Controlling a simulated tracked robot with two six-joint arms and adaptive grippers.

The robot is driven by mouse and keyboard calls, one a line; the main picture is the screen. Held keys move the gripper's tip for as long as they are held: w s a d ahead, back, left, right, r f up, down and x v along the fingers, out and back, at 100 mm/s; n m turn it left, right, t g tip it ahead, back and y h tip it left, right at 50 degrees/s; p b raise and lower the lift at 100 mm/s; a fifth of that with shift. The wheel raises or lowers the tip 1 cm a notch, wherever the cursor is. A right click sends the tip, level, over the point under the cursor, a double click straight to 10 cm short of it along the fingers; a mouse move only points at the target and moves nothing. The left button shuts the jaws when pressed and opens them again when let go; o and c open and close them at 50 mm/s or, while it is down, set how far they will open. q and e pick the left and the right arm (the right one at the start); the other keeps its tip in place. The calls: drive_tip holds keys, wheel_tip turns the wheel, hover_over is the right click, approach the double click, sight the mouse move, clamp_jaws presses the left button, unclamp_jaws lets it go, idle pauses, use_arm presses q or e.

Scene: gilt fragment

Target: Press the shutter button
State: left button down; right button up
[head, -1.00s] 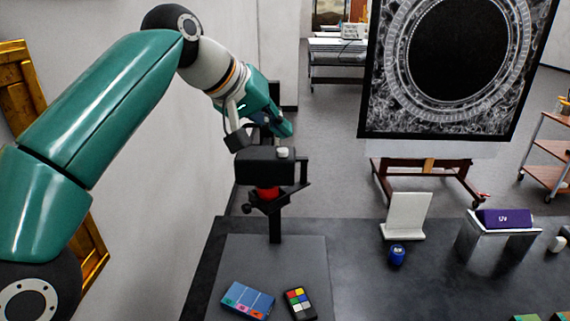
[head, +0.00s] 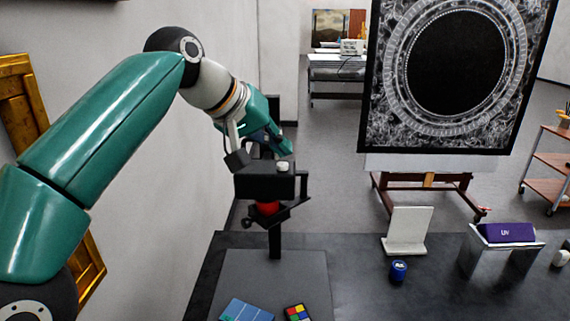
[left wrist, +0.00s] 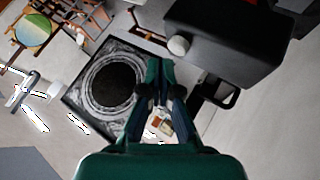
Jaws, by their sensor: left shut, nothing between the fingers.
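A black box-shaped camera (head: 264,185) sits on a dark stand, with a red part under it. In the left wrist view the shut fingers (left wrist: 160,65) show beside the white button (left wrist: 179,46) and the black camera body (left wrist: 226,42). I cannot tell the exact depth gap. My right gripper is in neither view.
The dark table (head: 350,285) holds a white upright plate (head: 408,230), a blue jar (head: 398,271) and a purple UV box (head: 506,232) on a shiny stand. A blue box (head: 246,311) and a color chart (head: 297,313) lie in front. A large framed picture (head: 375,90) stands behind.

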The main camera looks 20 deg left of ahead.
sight(279, 164)
use_arm(q)
drive_tip(key=shift+f, duration=0.2)
idle(0.5)
drive_tip(key=shift+f, duration=0.2)
drive_tip(key=shift+f+b, duration=0.4)
drive_tip(key=shift+b, duration=0.15)
idle(0.5)
drive_tip(key=shift+r, duration=0.1)
drive_tip(key=shift+s+r+p, duration=0.1)
drive_tip(key=shift+r+p, duration=0.65)
drive_tip(key=shift+p, duration=0.25)
wheel_tip(279, 164, up, 5)
drive_tip(key=p, duration=0.5)
idle(0.4)
